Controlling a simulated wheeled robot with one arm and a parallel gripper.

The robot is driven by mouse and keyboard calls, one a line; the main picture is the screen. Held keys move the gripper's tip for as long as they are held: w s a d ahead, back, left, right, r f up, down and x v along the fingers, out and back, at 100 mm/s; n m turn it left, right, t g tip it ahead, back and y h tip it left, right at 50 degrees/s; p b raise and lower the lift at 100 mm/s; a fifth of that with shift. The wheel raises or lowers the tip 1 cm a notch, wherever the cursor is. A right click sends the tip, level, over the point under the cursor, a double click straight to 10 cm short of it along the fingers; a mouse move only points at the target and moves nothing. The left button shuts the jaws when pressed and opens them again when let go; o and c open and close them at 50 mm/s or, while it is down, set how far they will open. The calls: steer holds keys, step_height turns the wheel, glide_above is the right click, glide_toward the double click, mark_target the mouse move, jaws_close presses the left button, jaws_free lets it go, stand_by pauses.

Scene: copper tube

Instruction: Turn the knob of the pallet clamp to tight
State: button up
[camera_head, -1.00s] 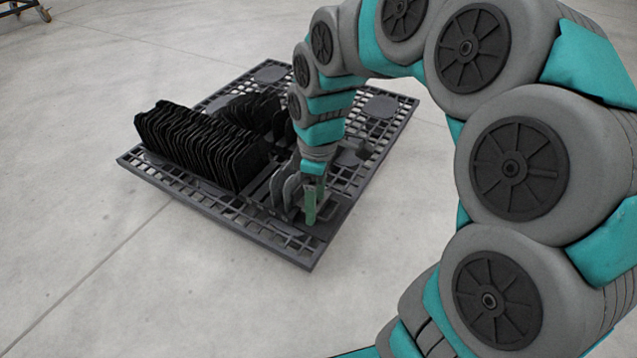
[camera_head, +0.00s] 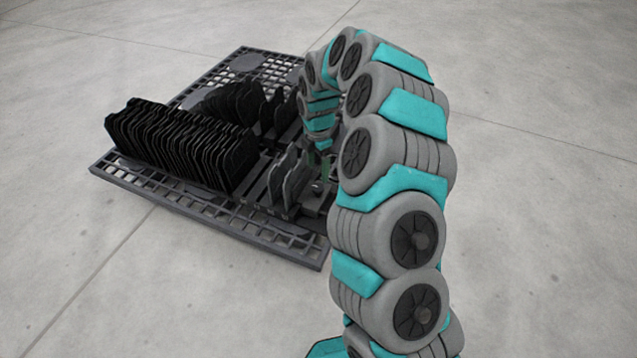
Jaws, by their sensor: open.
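A black lattice pallet (camera_head: 215,215) lies on the floor, with clamp hardware near its right side. Grey upright clamp plates (camera_head: 289,177) stand left of my gripper. A small rounded part (camera_head: 317,187), possibly the knob, shows just below my gripper; I cannot tell its setting. My gripper (camera_head: 319,165) is small and dark at the arm's end, pointing down over the pallet's right part. It is open, and nothing shows between its fingers. My arm hides the pallet's right edge and part of the clamp.
A long row of black plates (camera_head: 180,145) stands on the pallet's left part. A shorter group of black plates (camera_head: 240,103) stands behind it. The grey concrete floor (camera_head: 520,200) is clear around the pallet.

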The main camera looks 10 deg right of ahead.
mark_target(318, 187)
step_height(318, 187, down, 8)
steer(key=shift+r, duration=0.25)
jaws_close()
stand_by(0.7)
